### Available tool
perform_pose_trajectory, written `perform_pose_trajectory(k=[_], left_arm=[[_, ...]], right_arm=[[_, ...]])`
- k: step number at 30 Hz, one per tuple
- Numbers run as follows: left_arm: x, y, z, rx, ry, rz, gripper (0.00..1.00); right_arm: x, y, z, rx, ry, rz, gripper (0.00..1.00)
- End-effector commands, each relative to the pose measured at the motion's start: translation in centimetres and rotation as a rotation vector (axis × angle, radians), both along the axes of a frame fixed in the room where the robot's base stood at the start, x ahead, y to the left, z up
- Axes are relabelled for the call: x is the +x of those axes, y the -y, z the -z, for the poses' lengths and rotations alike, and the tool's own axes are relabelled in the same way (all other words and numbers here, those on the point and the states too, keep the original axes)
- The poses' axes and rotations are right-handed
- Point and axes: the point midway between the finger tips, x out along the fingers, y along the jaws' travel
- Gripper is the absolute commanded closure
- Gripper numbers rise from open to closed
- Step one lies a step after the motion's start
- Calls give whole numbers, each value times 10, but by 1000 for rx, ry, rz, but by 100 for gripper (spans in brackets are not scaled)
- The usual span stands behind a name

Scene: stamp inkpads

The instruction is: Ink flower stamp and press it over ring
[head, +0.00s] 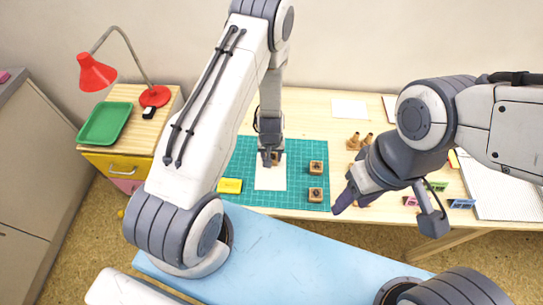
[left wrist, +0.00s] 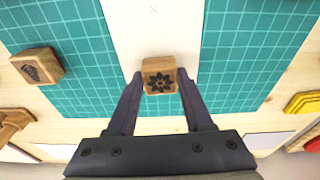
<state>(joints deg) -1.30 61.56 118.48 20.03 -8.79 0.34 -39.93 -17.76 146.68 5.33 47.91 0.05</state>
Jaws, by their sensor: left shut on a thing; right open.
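The flower stamp (left wrist: 159,76) is a wooden block with a dark flower emblem on its face. My left gripper (left wrist: 158,90) is shut on it, one finger on each side. In the head view my left gripper (head: 269,158) is over the far part of the white sheet (head: 270,180); I cannot tell whether the stamp touches it. The sheet (left wrist: 152,35) shows a small faint cross; I see no clear ring. A yellow pad (head: 229,186) lies left of the sheet. My right gripper (head: 388,209) is open and empty near the table's front edge.
A green cutting mat (head: 245,160) lies under the sheet. Two other wooden stamps, one far (head: 316,167) and one near (head: 315,194), sit on its right. A red lamp (head: 97,73) is at left.

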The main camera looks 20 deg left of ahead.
Motion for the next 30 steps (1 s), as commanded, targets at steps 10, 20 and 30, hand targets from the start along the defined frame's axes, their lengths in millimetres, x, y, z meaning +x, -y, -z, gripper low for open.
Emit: perform_pose_trajectory(k=[10,20,30], left_arm=[[-2,0,-3,-1,-5,0,89],[-1,0,-12,0,-3,0,89],[-1,0,-13,-1,-2,0,89]], right_arm=[[0,0,-4,0,0,0,50],[0,0,-12,0,0,0,50],[0,0,-13,0,0,0,50]])
